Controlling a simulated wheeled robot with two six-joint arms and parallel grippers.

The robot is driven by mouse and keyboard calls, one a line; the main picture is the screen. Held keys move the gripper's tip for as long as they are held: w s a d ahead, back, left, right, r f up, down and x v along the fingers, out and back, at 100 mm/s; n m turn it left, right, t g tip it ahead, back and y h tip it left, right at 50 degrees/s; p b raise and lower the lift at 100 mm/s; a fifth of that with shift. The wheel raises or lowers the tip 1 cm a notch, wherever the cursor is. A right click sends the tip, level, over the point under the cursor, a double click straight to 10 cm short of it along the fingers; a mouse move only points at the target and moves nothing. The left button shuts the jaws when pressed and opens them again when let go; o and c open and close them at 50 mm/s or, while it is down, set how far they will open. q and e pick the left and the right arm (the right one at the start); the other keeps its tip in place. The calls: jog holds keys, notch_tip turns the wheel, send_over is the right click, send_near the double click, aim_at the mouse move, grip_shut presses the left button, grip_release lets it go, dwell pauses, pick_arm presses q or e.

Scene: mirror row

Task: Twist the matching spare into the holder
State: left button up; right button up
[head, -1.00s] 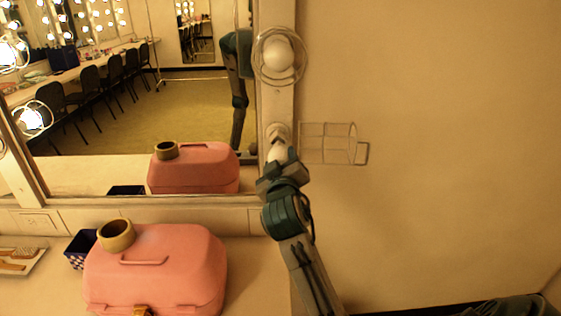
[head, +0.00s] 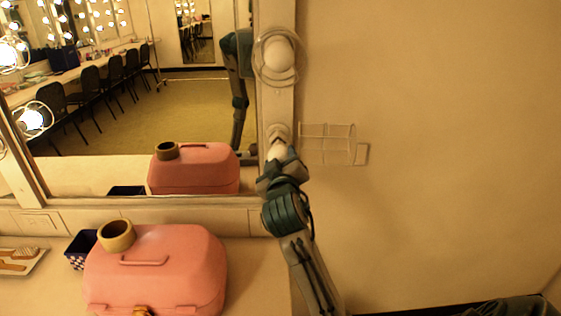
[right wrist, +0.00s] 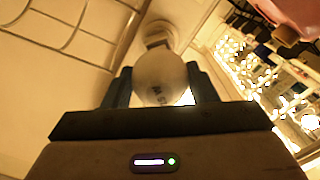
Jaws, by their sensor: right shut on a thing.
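My right gripper (head: 280,163) is shut on a white bulb (head: 277,151) below the lower holder (head: 277,131) on the mirror's right frame post. In the right wrist view the bulb (right wrist: 160,78) sits between the two fingers, its far end at the holder (right wrist: 158,37). The bulb is in line with the holder; I cannot tell how deep its base sits in it. A wire cage (head: 328,143) stands swung open to the right of the holder. My left gripper is not in view.
Another bulb (head: 279,55) sits in a closed wire cage above. A pink case (head: 155,270) with a tape roll (head: 116,235) on it, a blue checked box (head: 80,250) and a tray (head: 20,262) stand on the counter. The mirror (head: 185,110) reflects my arm. The wall to the right is clear.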

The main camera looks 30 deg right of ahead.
jog(key=shift+x, duration=1.45)
dwell(1.0)
